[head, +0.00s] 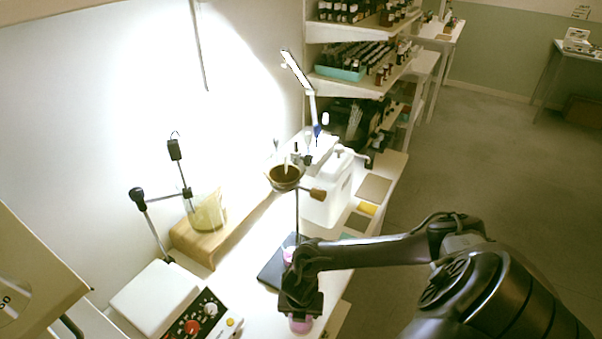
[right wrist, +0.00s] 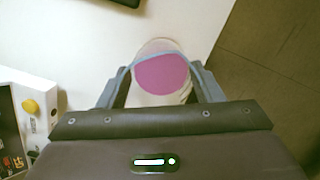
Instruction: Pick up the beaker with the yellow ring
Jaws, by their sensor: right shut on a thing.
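My right gripper (head: 300,304) reaches down over the front part of the white bench. It is shut on a clear beaker with pink contents (right wrist: 162,74), held between the two fingers in the right wrist view. The lower pink part of this beaker (head: 300,324) shows under the gripper in the head view. A glass beaker with pale yellow contents (head: 207,214) stands on a wooden stand at the left. My left gripper is out of view.
A control box with red and yellow knobs (head: 200,318) sits left of the gripper. A dark plate (head: 270,273) lies behind it, with another pink item (head: 288,254) nearby. A brown bowl (head: 284,178) on a rod stands farther back. The bench edge drops to floor at right.

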